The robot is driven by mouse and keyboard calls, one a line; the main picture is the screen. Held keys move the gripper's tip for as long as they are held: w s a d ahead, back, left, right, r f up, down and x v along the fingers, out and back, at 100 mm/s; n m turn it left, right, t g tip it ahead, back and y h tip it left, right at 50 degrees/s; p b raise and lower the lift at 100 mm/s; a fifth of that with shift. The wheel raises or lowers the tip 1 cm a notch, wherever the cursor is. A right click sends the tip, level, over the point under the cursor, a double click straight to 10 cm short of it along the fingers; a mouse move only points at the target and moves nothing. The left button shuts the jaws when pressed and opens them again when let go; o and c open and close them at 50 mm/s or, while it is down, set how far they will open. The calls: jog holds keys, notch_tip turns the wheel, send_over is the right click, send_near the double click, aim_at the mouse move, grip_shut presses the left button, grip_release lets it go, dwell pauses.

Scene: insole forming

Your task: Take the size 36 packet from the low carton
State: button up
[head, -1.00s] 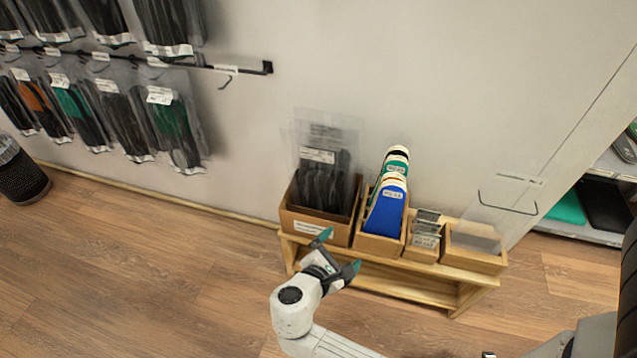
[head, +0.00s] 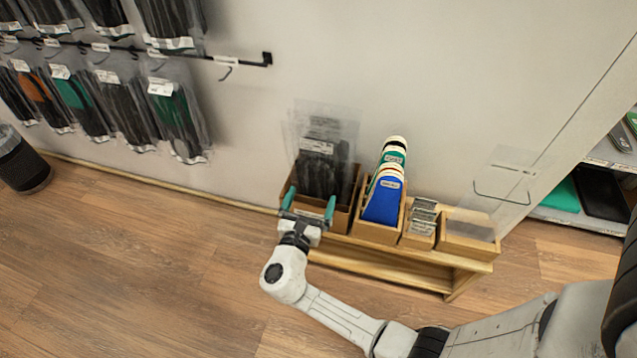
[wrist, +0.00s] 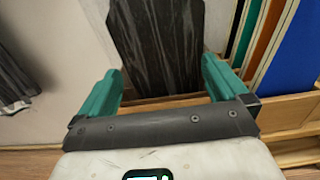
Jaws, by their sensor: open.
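The low carton (head: 340,219) is a brown box at the left end of a low wooden bench against the wall. Clear packets with dark insoles (head: 319,172) stand upright in it, with white labels too small to read, so I cannot tell which is size 36. My gripper (head: 309,202) is open with its teal fingers at the carton's front, pointing at the packets. In the wrist view a dark packet (wrist: 155,45) stands ahead, between and beyond the open fingers (wrist: 160,85). The gripper hides part of the carton's front.
Right of the carton on the bench (head: 400,268) stand a wooden box of coloured insoles (head: 383,205), a small box of grey pieces (head: 423,218) and a wooden tray (head: 470,239). Hanging packets (head: 175,115) line the wall at left. A dark bin (head: 24,165) stands far left. Floor in front is clear.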

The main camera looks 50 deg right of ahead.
aim_at(317, 183)
jog(key=b+x, duration=0.1)
jog(key=x, duration=0.3)
jog(key=shift+d, duration=0.2)
jog(key=c, duration=0.9)
jog(key=shift+r, duration=0.15)
jog(key=shift+c, duration=0.2)
